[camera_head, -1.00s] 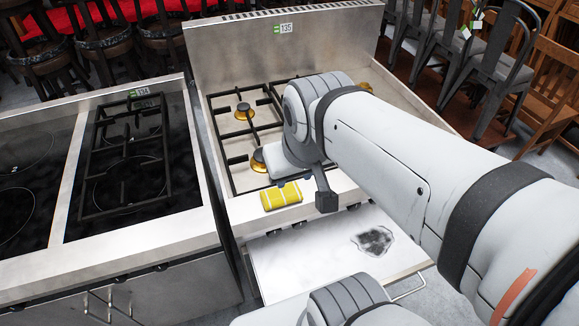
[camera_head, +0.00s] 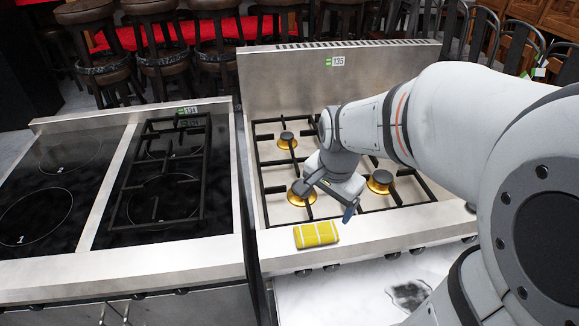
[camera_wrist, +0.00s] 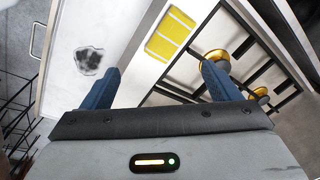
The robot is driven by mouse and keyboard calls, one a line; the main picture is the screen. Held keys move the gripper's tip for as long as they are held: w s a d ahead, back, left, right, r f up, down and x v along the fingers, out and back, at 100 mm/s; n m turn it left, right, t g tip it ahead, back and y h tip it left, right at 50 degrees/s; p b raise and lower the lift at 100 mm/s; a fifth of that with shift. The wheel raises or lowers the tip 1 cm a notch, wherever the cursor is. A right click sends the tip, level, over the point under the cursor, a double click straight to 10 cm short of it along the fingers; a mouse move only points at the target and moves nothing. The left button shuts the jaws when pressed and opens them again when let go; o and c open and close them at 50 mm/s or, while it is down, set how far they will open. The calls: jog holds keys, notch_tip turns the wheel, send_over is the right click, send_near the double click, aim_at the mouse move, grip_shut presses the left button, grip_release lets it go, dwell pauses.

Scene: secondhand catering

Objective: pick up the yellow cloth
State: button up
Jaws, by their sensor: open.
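The yellow cloth (camera_head: 316,234) is a folded, flat piece with pale lines. It lies on the front steel ledge of the gas stove (camera_head: 390,226). In the wrist view the cloth (camera_wrist: 171,34) shows ahead of the fingers, between their lines and apart from them. My gripper (camera_head: 349,200) is above the front part of the hob, behind and to the right of the cloth in the head view. In the wrist view my gripper (camera_wrist: 158,82) has its two blue fingers wide apart with nothing between them. The whole cloth is visible.
Black pan grates and brass burners (camera_head: 380,181) lie under and beside my gripper. A second cooker (camera_head: 160,190) with a glass top and a loose black grate (camera_head: 156,180) stands left. A white panel with a dark stain (camera_wrist: 88,60) is below the ledge.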

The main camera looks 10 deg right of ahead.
aim_at(317, 231)
jog(key=shift+o, duration=0.2)
jog(key=w+f+m, duration=0.1)
jog(key=f+m, duration=0.1)
jog(key=f, duration=0.1)
jog(key=w+f+m+g+b, duration=0.1)
jog(key=w+f+m, duration=0.1)
jog(key=f+m, duration=0.1)
jog(key=w+f+m, duration=0.2)
jog(key=f, duration=0.2)
jog(key=shift+a+f+m+g+b, duration=0.2)
jog(key=shift+m+g+b, duration=0.1)
jog(key=shift+g+b, duration=0.1)
notch_tip(317, 231, down, 2)
jog(key=shift+w+f, duration=0.1)
jog(key=shift+f, duration=0.05)
jog(key=shift+w+d+f+p, duration=0.1)
jog(key=shift+f+p, duration=0.2)
jog(key=shift+f, duration=0.6)
jog(key=shift+w+d+f+p, duration=0.15)
jog(key=shift+f+p, duration=0.15)
jog(key=shift+f, duration=0.65)
jog(key=shift+w+d+f+p, duration=0.1)
jog(key=shift+f+p, duration=0.2)
jog(key=shift+f, duration=0.6)
jog(key=shift+c, duration=0.4)
jog(key=c, duration=1)
jog(key=shift+r, duration=0.15)
notch_tip(317, 231, up, 10)
jog(key=shift+f+b, duration=0.1)
jog(key=shift+b, duration=0.55)
